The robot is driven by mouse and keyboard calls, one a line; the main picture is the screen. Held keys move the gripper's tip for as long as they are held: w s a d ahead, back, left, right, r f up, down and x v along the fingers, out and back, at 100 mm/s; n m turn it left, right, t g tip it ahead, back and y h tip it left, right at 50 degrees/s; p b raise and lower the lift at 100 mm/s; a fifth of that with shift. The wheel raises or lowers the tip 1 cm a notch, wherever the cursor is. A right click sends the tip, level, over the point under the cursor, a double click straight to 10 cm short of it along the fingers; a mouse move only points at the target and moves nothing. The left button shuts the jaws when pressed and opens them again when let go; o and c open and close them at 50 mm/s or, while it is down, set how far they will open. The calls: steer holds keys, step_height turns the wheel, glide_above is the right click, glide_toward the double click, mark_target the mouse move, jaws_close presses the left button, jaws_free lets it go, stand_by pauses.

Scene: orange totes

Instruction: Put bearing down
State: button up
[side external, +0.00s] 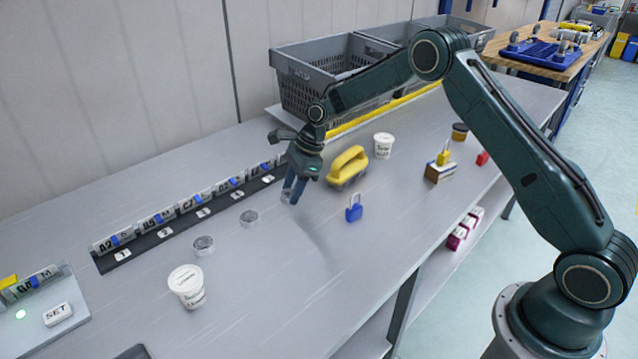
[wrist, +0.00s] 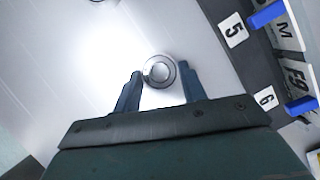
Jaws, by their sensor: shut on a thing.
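My gripper (side external: 291,192) is over the grey table, near the 6 end of the numbered strip. In the wrist view its two blue fingers close on a round silver bearing (wrist: 160,71), one finger at each side. In the side view the held bearing is mostly hidden by the fingers, and I cannot tell whether it touches the table. Two similar round metal pieces lie on the table to the left, one nearer (side external: 249,218) and one farther along (side external: 203,245).
A black strip with numbered labels (side external: 185,228) and small tagged blocks runs along the wall side. A yellow-handled tool (side external: 348,165), a blue padlock (side external: 354,209) and white tubs (side external: 187,287) stand around. Grey crates (side external: 325,75) are behind.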

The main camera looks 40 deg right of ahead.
steer(key=o, duration=1)
steer(key=v, duration=1.2)
steer(key=shift+r, duration=0.15)
